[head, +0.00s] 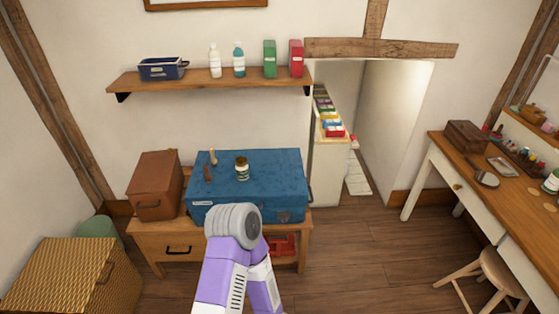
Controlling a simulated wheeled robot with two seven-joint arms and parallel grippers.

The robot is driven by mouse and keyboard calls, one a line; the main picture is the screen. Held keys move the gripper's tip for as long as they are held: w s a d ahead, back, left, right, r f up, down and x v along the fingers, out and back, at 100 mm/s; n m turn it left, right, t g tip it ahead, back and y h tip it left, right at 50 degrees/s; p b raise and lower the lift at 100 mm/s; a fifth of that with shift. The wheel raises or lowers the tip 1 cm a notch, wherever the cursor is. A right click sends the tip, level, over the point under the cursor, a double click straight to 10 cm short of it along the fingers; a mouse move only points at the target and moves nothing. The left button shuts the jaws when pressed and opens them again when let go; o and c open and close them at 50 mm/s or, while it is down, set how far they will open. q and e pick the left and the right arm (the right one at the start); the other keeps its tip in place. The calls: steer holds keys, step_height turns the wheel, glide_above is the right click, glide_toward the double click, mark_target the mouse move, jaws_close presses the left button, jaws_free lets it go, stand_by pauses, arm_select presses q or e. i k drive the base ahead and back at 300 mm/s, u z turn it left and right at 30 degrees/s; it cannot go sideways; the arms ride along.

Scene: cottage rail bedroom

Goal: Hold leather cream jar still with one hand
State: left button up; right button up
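A small jar (242,169) with a dark top and a pale label stands upright on the lid of the blue case (272,172). It looks like the leather cream jar, but the label is too small to read. One of my arms rises from the bottom of the head view, bent at a grey joint, in front of the case and below the jar. The joint hides part of the case's front. Neither gripper shows in this view, and nothing is seen touching the jar.
Two small upright items (211,165) stand left of the jar on the lid. A brown box (155,186) sits left of the case on the wooden table (157,250). A shelf (205,82) with bottles hangs above. A wicker chest (70,275) stands at lower left.

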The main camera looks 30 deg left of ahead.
mark_target(242, 172)
steer(key=u, duration=0.35)
steer(key=i, duration=0.95)
steer(key=u, duration=0.8)
